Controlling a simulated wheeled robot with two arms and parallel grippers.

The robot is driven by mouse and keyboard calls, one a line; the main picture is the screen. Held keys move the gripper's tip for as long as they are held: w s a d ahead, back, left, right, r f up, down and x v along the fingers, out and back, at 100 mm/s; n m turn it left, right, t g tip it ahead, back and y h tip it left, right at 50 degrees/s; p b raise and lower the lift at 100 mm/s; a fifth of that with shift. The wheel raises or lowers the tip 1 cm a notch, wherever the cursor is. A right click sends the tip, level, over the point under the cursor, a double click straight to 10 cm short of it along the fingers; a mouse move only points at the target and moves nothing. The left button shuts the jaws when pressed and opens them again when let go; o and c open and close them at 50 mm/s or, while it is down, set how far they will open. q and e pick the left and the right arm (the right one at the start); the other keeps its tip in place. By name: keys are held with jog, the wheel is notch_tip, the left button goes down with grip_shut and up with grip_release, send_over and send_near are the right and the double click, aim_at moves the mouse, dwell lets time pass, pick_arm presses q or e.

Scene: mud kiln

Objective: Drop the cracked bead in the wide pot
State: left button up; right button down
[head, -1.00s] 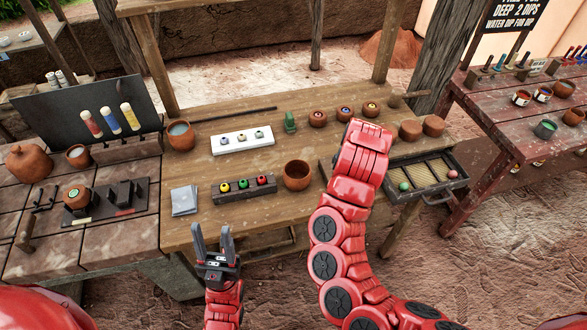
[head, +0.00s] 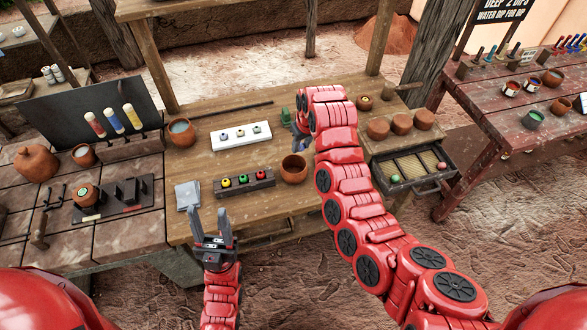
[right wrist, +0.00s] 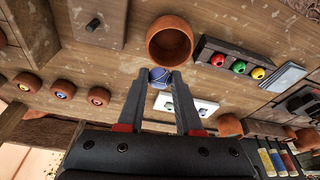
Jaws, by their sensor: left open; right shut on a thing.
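My right gripper (head: 298,142) is shut on a small blue bead (right wrist: 160,75) with pale lines; in the right wrist view the bead sits between the fingertips (right wrist: 161,82). Whether those lines are cracks is too small to tell. The wide brown pot (head: 294,168) stands open and upright on the bench, just in front of the right gripper in the head view; it also shows in the right wrist view (right wrist: 170,42). The bead is held above the bench, outside the pot's rim. My left gripper (head: 211,218) is open and empty at the bench's front edge.
A dark block with red, green and yellow beads (head: 244,180) stands left of the pot. A white tray (head: 240,136) with small beads lies behind. A drawer (head: 410,168) with green and pink beads is at right. Small pots (head: 401,123) stand at the back right.

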jog(key=shift+f, duration=1.1)
jog(key=c, duration=0.5)
grip_release()
jog(key=b+v, duration=0.2)
jog(key=v, duration=0.3)
jog(key=p+v, duration=0.8)
jog(key=v, duration=0.4)
jog(key=shift+r, duration=0.2)
jog(key=shift+s+d, duration=0.1)
